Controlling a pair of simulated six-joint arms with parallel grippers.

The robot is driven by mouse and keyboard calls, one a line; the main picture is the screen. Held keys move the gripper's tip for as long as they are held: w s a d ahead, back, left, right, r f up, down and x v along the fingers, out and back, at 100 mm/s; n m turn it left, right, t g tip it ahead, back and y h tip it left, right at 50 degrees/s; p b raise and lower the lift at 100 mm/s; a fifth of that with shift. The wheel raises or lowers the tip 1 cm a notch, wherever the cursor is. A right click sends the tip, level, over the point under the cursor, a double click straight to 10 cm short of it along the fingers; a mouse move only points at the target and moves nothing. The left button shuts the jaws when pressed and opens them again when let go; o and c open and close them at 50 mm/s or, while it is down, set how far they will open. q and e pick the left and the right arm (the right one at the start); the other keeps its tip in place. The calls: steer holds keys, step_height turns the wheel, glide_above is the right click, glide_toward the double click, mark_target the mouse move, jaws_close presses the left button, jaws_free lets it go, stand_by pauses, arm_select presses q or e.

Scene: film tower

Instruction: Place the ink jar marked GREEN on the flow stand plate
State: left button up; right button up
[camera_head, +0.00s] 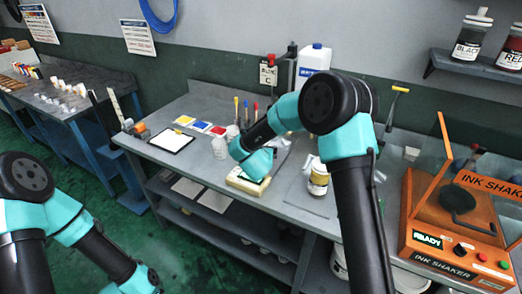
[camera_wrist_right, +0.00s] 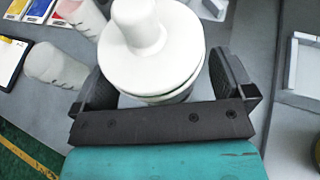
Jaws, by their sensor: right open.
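My right gripper (camera_wrist_right: 164,88) is open. Its fingers stand on either side of a white lidded jar with a round knob (camera_wrist_right: 150,45). I cannot tell whether they touch it, and its label is hidden. In the head view my right wrist is above a pale tan block (camera_head: 236,182), possibly the flow stand plate, and hides most of what is there. Another jar (camera_head: 318,180), with a yellowish label too small to read, stands to its right. My left arm is at the lower left, its gripper outside the picture.
Frosted cups (camera_wrist_right: 55,68) stand left of the right gripper. An orange ink shaker (camera_head: 440,245) stands at the right. Shelf jars (camera_head: 470,38) read BLACK and RED.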

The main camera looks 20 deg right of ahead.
steer(key=shift+r, duration=0.1)
steer(key=shift+s+r, duration=0.1)
steer(key=v, duration=1.1)
steer(key=shift+s, duration=0.35)
steer(key=shift+a+r, duration=0.15)
steer(key=shift+a, duration=0.1)
